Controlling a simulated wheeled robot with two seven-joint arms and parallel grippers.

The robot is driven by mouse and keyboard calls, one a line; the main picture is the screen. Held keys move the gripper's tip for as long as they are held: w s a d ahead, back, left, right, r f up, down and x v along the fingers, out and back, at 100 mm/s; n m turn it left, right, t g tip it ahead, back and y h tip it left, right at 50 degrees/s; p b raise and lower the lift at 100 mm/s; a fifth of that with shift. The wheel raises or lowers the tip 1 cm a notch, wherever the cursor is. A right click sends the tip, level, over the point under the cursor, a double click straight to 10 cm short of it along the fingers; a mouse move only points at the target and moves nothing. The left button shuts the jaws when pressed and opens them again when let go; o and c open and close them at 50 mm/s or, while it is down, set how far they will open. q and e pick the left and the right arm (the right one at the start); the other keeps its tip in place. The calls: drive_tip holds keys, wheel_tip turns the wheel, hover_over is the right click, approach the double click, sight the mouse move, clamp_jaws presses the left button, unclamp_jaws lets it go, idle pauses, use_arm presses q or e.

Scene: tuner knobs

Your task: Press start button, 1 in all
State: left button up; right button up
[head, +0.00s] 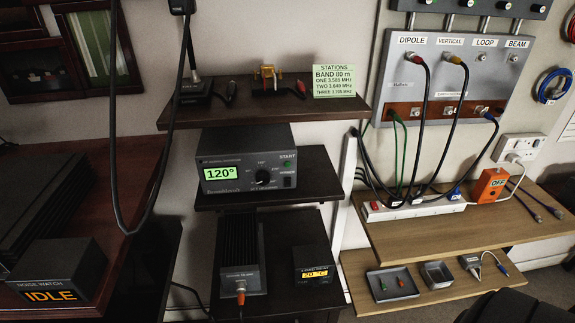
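The grey control box (247,160) sits on the middle dark shelf. Its green display (219,174) reads 120°. A round black knob (262,180) is at the middle of its face. At the upper right of the face, the green word START stands above a small green start button (287,164). Nothing covers the button. Whether it is pressed in is too small to tell. Neither of my grippers is in view.
A black cable (115,150) hangs in a loop left of the control box. A shelf (260,113) is above it and a black finned unit (240,255) below. A white power strip (415,209) is at right. A dark rounded shape (500,306) fills the bottom right.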

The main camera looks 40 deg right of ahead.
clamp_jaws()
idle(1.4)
